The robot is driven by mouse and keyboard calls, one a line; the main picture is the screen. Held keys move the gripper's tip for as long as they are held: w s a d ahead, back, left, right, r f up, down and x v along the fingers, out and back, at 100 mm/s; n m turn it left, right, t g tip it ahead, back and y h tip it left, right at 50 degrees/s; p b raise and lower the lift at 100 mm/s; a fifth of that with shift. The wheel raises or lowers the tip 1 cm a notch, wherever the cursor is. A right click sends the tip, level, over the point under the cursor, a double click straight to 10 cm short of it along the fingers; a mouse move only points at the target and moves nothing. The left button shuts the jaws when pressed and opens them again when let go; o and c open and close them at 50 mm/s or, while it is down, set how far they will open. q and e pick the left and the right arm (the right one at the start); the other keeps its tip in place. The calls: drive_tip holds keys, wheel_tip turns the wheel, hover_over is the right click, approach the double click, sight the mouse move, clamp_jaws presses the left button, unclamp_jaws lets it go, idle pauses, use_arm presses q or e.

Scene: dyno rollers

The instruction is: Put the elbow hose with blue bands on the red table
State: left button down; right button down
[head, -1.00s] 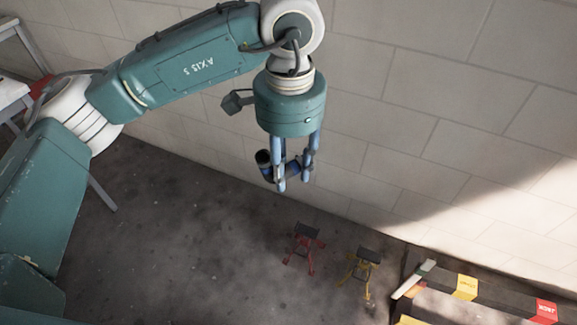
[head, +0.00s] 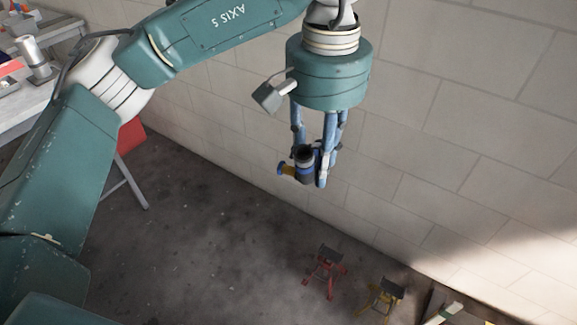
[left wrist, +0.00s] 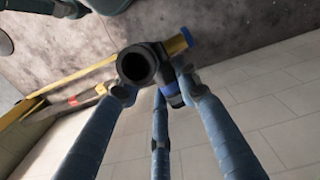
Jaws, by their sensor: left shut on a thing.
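My left gripper (head: 319,168) hangs pointing down, with its blue fingers shut on the dark elbow hose (head: 304,157). The hose is held in the air in front of the wall. Its open black mouth faces up, and a side end with a blue band and a yellowish part points left. In the left wrist view the hose (left wrist: 138,66) sits between the fingertips (left wrist: 158,88), its blue-banded end at upper right. A red panel (head: 130,137) shows at the left, partly behind my arm; I cannot tell if it belongs to the red table. My right gripper is not in view.
A light table (head: 30,108) with several items stands at the left, partly behind my arm. A red stand (head: 325,268) and a yellow stand (head: 384,295) are on the floor near the block wall (head: 450,150). The floor (head: 220,240) between is clear.

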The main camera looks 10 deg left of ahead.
use_arm(q)
drive_tip(key=w+d+n, duration=0.2)
drive_tip(key=w+d, duration=0.2)
drive_tip(key=d, duration=0.1)
drive_tip(key=s+a+f, duration=0.5)
drive_tip(key=a+f, duration=0.2)
drive_tip(key=a, duration=0.2)
drive_tip(key=s+a+f, duration=0.5)
drive_tip(key=a+f, duration=0.3)
drive_tip(key=a, duration=0.2)
drive_tip(key=shift+s+a, duration=0.2)
drive_tip(key=shift+s, duration=0.05)
